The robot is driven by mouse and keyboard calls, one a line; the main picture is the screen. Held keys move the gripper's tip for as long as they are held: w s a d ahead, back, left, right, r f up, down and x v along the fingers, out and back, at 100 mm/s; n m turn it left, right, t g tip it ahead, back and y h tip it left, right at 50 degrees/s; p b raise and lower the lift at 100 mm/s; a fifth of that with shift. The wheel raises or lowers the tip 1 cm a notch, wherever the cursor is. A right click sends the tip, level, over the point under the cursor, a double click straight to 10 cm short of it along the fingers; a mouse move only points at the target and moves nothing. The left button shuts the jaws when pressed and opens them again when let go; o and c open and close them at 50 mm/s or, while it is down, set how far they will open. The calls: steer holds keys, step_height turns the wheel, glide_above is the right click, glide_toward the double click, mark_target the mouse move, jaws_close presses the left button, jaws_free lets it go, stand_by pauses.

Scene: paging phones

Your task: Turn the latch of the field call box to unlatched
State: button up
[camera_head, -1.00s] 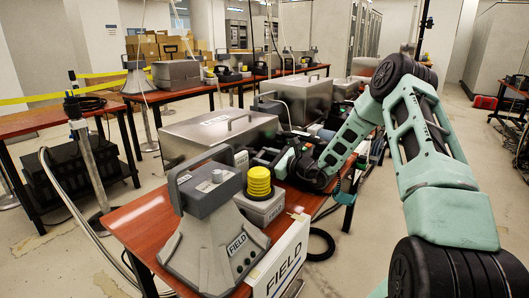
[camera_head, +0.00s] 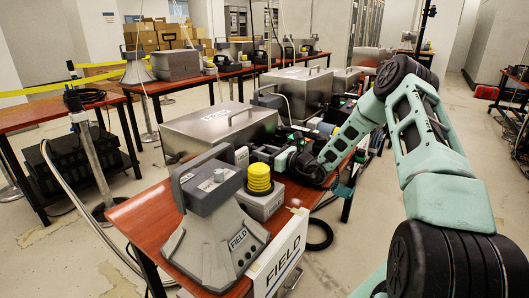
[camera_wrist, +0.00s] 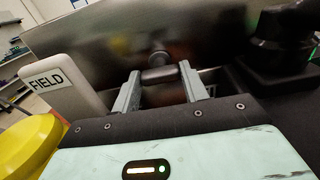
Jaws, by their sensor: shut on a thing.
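The field call box is a silver metal case (camera_head: 190,132) with a FIELD label and a top handle, standing on the red-brown table. Its latch (camera_wrist: 160,75) is a dark, short bar on a round pivot against the metal front wall in the wrist view. The bar lies roughly level, slightly tilted. My gripper (camera_wrist: 158,85) has its two grey fingers on either side of the bar and is shut on it. In the head view my gripper (camera_head: 262,153) is at the case's front, where the latch is too small and covered to make out.
A grey loudspeaker-like unit (camera_head: 215,240) and a yellow stack (camera_head: 259,179) on a grey box stand close in front of my gripper. A white FIELD tag (camera_wrist: 60,88) is just left of the fingers in the wrist view. A FIELD sign (camera_head: 278,258) hangs at the table edge.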

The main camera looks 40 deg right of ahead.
steer(key=shift+f, duration=0.1)
steer(key=o, duration=1)
steer(key=v, duration=1.7)
steer(key=shift+s+d, duration=0.15)
steer(key=shift+s, duration=0.05)
